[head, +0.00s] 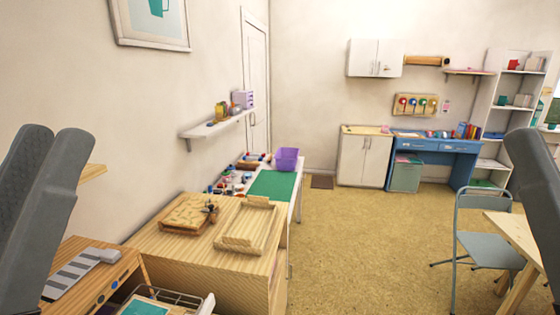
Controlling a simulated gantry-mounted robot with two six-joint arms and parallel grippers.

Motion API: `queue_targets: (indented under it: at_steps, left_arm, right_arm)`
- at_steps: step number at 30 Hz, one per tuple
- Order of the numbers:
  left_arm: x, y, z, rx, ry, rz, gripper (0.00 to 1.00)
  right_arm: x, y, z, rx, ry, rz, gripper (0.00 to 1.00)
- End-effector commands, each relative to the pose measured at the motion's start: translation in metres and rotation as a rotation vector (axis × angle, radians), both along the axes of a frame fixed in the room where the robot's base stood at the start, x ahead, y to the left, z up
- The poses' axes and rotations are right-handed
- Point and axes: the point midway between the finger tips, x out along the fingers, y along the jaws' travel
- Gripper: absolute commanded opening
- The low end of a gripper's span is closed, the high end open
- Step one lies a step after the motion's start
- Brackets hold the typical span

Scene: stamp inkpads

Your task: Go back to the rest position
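My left gripper (55,140) is at the left edge of the head view, raised high in front of the wall. Two grey finger-like parts show side by side, and I cannot tell whether they are open or shut. Nothing is seen between them. At the right edge one grey part of my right gripper (528,150) shows, and the rest of it is outside the picture. Both are apart from the furniture.
A wooden cabinet (160,240) bears a carved board (188,212) with small dark objects and a framed wooden tray (247,228). Behind is a green mat (272,186) and a purple basket (287,159). A grey chair (487,245) stands right. The middle floor (360,250) is clear.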

Motion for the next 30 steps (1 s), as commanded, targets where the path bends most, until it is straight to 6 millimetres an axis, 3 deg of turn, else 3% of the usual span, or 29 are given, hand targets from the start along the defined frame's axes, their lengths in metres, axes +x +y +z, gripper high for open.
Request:
queue_targets:
  at_steps: [1, 3, 4, 11, 22, 26, 30]
  left_arm:
    - [-0.014, 0.015, 0.015, 0.001, -0.032, 0.109, 0.40]
    - [-0.002, 0.036, 0.007, 0.010, 0.051, 0.254, 0.40]
    - [-0.003, 0.034, 0.035, 0.010, 0.043, 0.242, 0.40]
    - [-0.002, 0.034, 0.126, 0.010, 0.044, 0.235, 0.40]
    - [-0.001, 0.034, 0.305, 0.010, 0.045, 0.234, 0.40]
    - [-0.001, 0.034, 0.341, 0.010, 0.045, 0.234, 0.40]
    - [-0.001, 0.034, 0.352, 0.010, 0.045, 0.234, 0.40]
  right_arm:
    - [0.000, 0.000, 0.000, 0.000, 0.000, 0.000, 0.50]
    - [0.000, 0.000, 0.006, 0.000, 0.001, 0.000, 0.50]
    - [0.001, 0.000, 0.033, 0.000, 0.003, 0.000, 0.50]
    - [0.000, 0.000, 0.126, 0.000, -0.001, 0.000, 0.50]
    - [0.000, 0.000, 0.305, 0.000, -0.001, 0.000, 0.50]
    - [0.000, 0.000, 0.341, 0.000, 0.000, 0.000, 0.50]
    - [0.000, 0.000, 0.352, 0.000, 0.000, 0.000, 0.50]
